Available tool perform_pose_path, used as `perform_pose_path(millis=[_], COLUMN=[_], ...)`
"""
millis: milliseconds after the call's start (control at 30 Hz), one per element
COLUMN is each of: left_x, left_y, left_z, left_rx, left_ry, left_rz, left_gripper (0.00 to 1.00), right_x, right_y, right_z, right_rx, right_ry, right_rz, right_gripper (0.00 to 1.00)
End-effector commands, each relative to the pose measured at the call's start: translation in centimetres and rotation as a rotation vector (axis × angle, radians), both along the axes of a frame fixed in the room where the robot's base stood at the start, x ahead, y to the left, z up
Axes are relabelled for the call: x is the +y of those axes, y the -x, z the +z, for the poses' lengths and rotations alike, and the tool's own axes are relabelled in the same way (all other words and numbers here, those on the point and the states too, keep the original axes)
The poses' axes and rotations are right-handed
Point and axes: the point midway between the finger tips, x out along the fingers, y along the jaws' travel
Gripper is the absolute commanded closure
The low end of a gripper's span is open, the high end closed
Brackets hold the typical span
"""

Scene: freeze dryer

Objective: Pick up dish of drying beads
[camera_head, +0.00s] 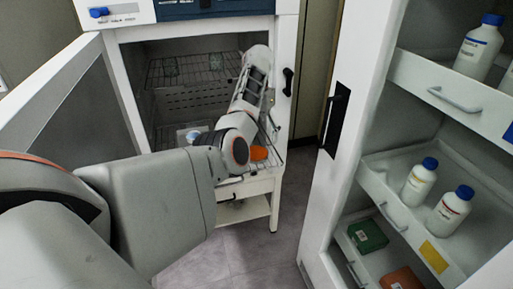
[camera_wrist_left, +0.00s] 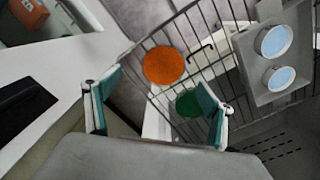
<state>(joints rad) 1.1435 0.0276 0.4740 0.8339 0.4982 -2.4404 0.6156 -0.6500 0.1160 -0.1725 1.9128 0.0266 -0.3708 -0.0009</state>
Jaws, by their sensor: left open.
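A round orange dish (camera_wrist_left: 164,66), which looks like the dish of drying beads, lies on the wire rack; it also shows in the head view (camera_head: 258,153) at the front right of the freeze dryer's lower rack. My left gripper (camera_wrist_left: 146,86) is open and empty, with its teal-padded fingers spread; the dish appears between and just past the fingertips, apart from them. In the head view my left arm reaches across the dryer's opening and I cannot make out its fingers. A round green thing (camera_wrist_left: 186,104) shows beside the right finger, partly hidden. My right gripper is not in view.
A grey holder with two pale-blue round tops (camera_wrist_left: 280,62) stands on the rack near the dish. The dryer door (camera_head: 60,110) is open at left. An open cabinet with bottles (camera_head: 419,182) and a green box (camera_head: 367,235) stands right. Floor (camera_head: 235,255) between is clear.

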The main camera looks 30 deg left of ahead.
Motion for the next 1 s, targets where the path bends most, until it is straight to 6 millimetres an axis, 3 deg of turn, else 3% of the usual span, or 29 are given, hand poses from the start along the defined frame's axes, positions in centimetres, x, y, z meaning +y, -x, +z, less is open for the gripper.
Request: perform_pose_path(millis=[633,967,1000], left_x=[0.8,0.8,0.8], left_y=[-0.2,-0.2,-0.2], left_z=[-7.1,-7.8,-7.8], left_rx=[0.003,0.001,0.000], left_ry=[-0.001,-0.001,-0.001], left_rz=[0.000,0.000,0.000], left_gripper=[0.18,0.18,0.25], right_x=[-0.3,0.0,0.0], right_y=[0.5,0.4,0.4], right_z=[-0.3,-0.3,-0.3], right_rx=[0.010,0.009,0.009], right_ry=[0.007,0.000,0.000], right_rz=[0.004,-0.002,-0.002], right_gripper=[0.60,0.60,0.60])
